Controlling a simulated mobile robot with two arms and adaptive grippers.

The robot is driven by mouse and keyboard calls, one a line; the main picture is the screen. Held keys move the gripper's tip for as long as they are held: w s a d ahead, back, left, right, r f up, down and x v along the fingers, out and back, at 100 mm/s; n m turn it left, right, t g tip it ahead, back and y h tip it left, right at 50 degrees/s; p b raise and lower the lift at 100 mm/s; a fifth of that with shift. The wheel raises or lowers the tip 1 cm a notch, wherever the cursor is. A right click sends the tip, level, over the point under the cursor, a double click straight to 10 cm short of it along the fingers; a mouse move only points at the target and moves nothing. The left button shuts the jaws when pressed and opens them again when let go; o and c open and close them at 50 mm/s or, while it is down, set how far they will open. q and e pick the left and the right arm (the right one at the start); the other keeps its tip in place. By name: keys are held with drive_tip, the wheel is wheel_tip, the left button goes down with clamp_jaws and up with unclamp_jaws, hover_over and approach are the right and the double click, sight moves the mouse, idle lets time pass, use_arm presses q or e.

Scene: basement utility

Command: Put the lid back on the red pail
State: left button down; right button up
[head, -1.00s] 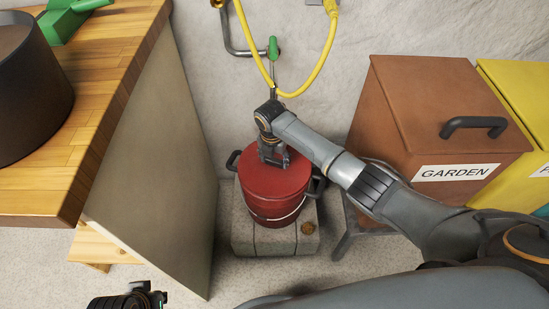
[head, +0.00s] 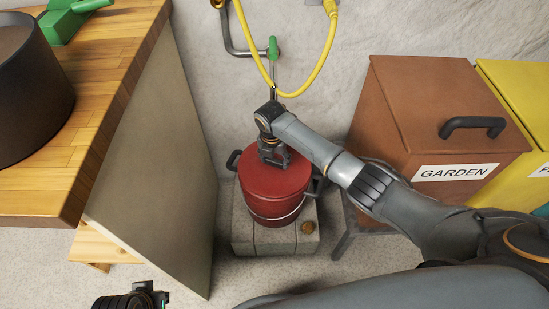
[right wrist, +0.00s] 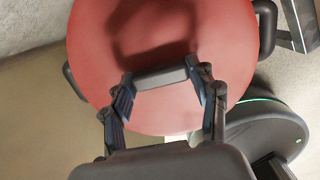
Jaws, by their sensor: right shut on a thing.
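The red pail (head: 275,208) stands on a pale block platform, with dark handles at its sides and a light band low around it. The round red lid (head: 275,183) covers its top; I cannot tell whether it is fully seated. My right gripper (head: 273,158) is above the lid, shut on its handle. In the right wrist view, the fingers of the right gripper (right wrist: 163,100) are at both ends of the dark lid handle (right wrist: 160,77), with the red lid (right wrist: 225,45) below. Only part of my left gripper (head: 135,300) shows at the bottom left; its jaws are unclear.
A wooden bench (head: 110,100) with a dark pot (head: 30,95) and a green tool stands left. A brown GARDEN bin (head: 420,110) and a yellow bin stand right. A yellow hose (head: 325,50) hangs behind.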

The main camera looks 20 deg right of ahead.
use_arm(q)
drive_tip(key=shift+w, duration=0.2)
idle(0.6)
drive_tip(key=shift+f, duration=0.1)
drive_tip(key=shift+f, duration=0.5)
drive_tip(key=shift+f, duration=0.15)
drive_tip(key=shift+f, duration=0.2)
drive_tip(key=shift+w+d, duration=0.1)
drive_tip(key=shift+r, duration=0.1)
use_arm(e)
drive_tip(key=o, duration=1.3)
drive_tip(key=shift+o, duration=0.2)
